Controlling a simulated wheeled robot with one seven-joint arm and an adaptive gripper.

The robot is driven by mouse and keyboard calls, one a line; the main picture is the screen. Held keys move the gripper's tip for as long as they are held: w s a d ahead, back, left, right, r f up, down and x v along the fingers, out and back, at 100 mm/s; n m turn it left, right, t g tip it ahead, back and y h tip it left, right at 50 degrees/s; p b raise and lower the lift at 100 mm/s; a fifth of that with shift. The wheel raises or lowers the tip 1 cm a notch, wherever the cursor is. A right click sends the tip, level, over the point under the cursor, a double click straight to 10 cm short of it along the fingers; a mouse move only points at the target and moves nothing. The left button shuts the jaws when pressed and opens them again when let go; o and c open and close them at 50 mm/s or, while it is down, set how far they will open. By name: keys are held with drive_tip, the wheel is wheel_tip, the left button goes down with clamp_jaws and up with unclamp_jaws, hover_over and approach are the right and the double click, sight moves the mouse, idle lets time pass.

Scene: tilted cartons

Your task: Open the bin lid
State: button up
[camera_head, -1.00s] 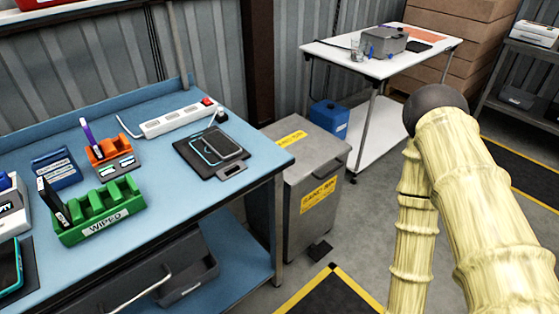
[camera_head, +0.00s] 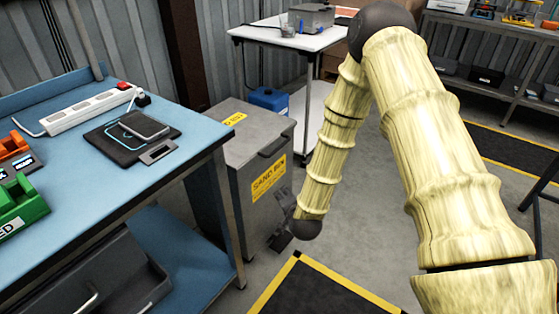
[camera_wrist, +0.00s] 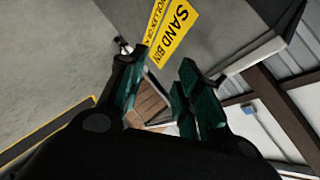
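The grey sand bin (camera_head: 232,193) stands on the floor right of the blue bench, with a yellow label on its front. Its lid (camera_head: 250,130) is shut, with a handle at the front right edge. A dark pedal (camera_head: 281,241) is low at the bin's front, partly hidden by my gripper (camera_head: 284,203). My gripper is low, beside the front of the bin, below lid height. In the wrist view my gripper (camera_wrist: 163,76) has its two fingers apart with nothing between them. The bin's front and label (camera_wrist: 172,30) show beyond the fingers; I cannot tell whether they touch.
The blue bench (camera_head: 190,150) holds a power strip (camera_head: 92,108), a phone on a dark pad and a green holder (camera_head: 20,205). A white table (camera_head: 275,35) stands behind the bin. Black floor mats with yellow edges lie in front and at right.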

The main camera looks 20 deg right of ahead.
sight(280, 146)
drive_tip(key=w+d+r+m+t+h+b, duration=0.25)
drive_tip(key=w+r+m+t+b, duration=0.2)
drive_tip(key=w+r, duration=0.45)
drive_tip(key=shift+g+y, duration=0.35)
drive_tip(key=w+f, duration=0.1)
drive_tip(key=w, duration=0.2)
drive_tip(key=w+d, duration=0.1)
drive_tip(key=w, duration=0.3)
drive_tip(key=w+f, duration=0.1)
drive_tip(key=w, duration=0.3)
drive_tip(key=shift+w+d+f, duration=0.15)
drive_tip(key=shift+d+f, duration=0.15)
drive_tip(key=shift+f, duration=0.05)
drive_tip(key=shift+c, duration=0.2)
clamp_jaws()
